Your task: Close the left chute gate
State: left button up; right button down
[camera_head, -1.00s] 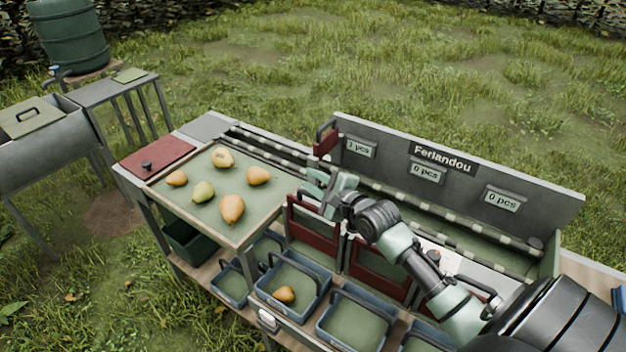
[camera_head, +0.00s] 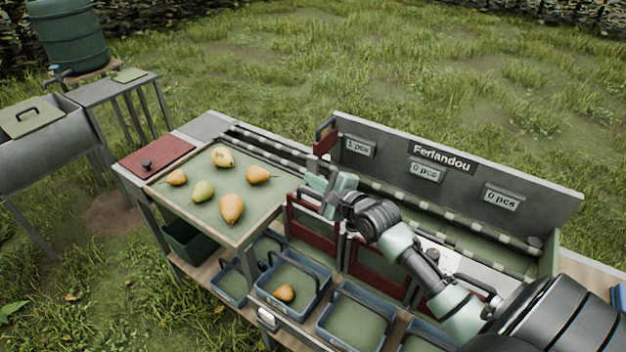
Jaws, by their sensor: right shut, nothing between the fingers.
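A small dark red gate plate with a black handle (camera_head: 326,138) stands raised at the left end of the grey back board (camera_head: 400,150), beside the "1 pcs" label. I take it for the left chute gate. Below it, a red-framed chute front (camera_head: 300,222) faces the lower shelf, with more red-framed fronts to its right (camera_head: 380,269). My right gripper (camera_head: 318,187) is shut and empty above the left chute front, below and in front of the raised plate. It looks apart from the plate. My left gripper is not in view.
Several pears lie on the green sorting tray (camera_head: 188,222) to the left. Blue crates stand on the lower shelf; one (camera_head: 262,299) holds a pear (camera_head: 284,293). A striped roller rail (camera_head: 440,212) runs along the bench. My right arm covers part of the chutes.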

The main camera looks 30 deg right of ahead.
dwell(0.7)
jog(key=c, duration=1.7)
grip_release()
jog(key=shift+s, duration=0.15)
jog(key=b+v, duration=0.1)
jog(key=v, duration=0.6)
jog(key=shift+s, duration=0.3)
jog(key=shift+r, duration=0.1)
